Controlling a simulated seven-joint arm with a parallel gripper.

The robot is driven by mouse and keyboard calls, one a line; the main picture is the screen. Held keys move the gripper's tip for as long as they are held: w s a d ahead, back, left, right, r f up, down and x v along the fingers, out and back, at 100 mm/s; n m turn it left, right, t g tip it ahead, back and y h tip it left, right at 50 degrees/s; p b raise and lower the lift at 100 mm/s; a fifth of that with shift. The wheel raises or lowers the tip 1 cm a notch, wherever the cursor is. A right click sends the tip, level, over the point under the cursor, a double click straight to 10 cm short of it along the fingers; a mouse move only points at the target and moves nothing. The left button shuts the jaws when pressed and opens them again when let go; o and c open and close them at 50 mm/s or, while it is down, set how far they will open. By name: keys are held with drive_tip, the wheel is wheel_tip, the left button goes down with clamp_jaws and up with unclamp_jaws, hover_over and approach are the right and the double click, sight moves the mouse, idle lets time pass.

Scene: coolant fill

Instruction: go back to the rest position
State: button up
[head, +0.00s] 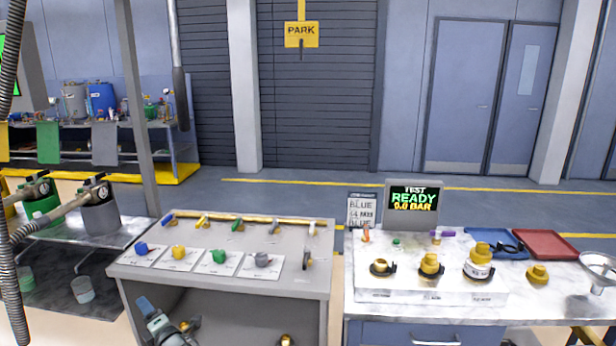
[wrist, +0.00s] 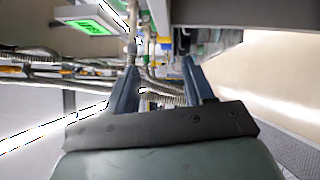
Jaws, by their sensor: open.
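My gripper (wrist: 160,75) shows in the wrist view with its two dark blue fingers spread apart. It is open, and nothing sits between the fingers; hoses and shelving show in the background beyond them. In the head view part of my arm's end shows low at the bottom left of centre, in front of the grey cabinet (head: 225,290); the fingertips cannot be made out clearly there. The arm's end is below the level of the cabinet top and apart from the items on it.
Blue, yellow, green and grey caps stand on white cards on the cabinet. To the right, a white bench (head: 400,312) holds several brass fittings, a test display (head: 413,203), blue and red trays (head: 545,245) and a funnel (head: 598,268).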

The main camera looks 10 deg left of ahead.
drive_tip(key=w+d+f+m+h, duration=0.4)
drive_tip(key=d+f, duration=0.7)
drive_tip(key=w+d+f+m+h, duration=0.3)
drive_tip(key=d+f+m+h, duration=0.15)
drive_tip(key=d+f, duration=0.6)
drive_tip(key=s+d+f+m+g+h, duration=0.2)
drive_tip(key=d+f+m+h, duration=0.1)
drive_tip(key=d+f, duration=0.55)
drive_tip(key=s+d+f+m+g+h, duration=0.2)
drive_tip(key=s+d+f+m, duration=0.3)
drive_tip(key=d, duration=0.7)
drive_tip(key=s+d+f+m+g+h, duration=0.25)
drive_tip(key=s+d+f, duration=0.25)
drive_tip(key=s+d, duration=0.3)
drive_tip(key=s+d+f+m+g+h, duration=0.1)
drive_tip(key=s+d+f+m+g, duration=0.35)
drive_tip(key=d, duration=0.55)
drive_tip(key=s+d+m+g, duration=0.3)
drive_tip(key=s+d, duration=0.1)
drive_tip(key=s, duration=0.7)
drive_tip(key=s+d+f+m+g+y, duration=0.1)
drive_tip(key=s+d+m+g, duration=0.2)
drive_tip(key=s, duration=0.9)
drive_tip(key=shift+d+m+g, duration=0.3)
drive_tip(key=shift+d+m, duration=0.45)
drive_tip(key=shift+d, duration=0.15)
drive_tip(key=shift+f, duration=0.15)
